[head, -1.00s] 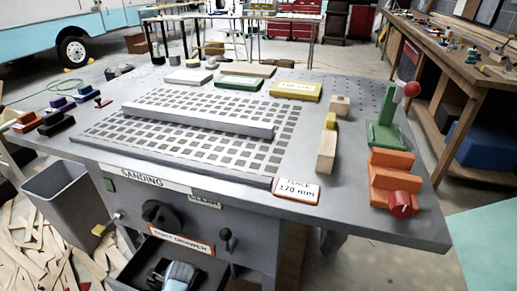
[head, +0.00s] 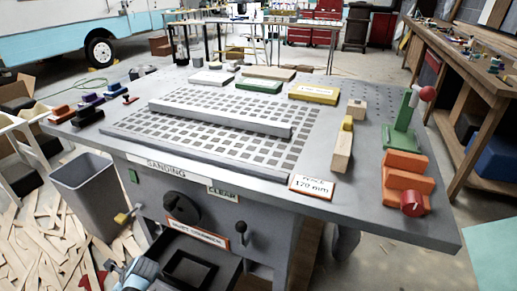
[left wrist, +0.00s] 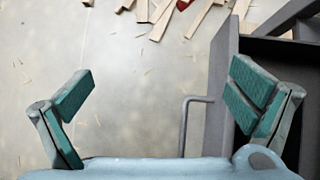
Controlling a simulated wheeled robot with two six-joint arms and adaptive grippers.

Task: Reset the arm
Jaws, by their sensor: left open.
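Bare floor shows behind the gap, and the dark drawer lies behind the right finger. In the head view only part of the left gripper (head: 136,274) shows at the bottom edge, beside the left side of the open drawer (head: 222,263). My right gripper is not in view.
The sanding table (head: 345,205) fills the middle and carries blocks, a perforated plate and a green lever stand (head: 402,128). A grey bin (head: 88,195) stands at its left. Wood scraps (head: 55,235) litter the floor. A metal handle (left wrist: 187,120) is near the right finger.

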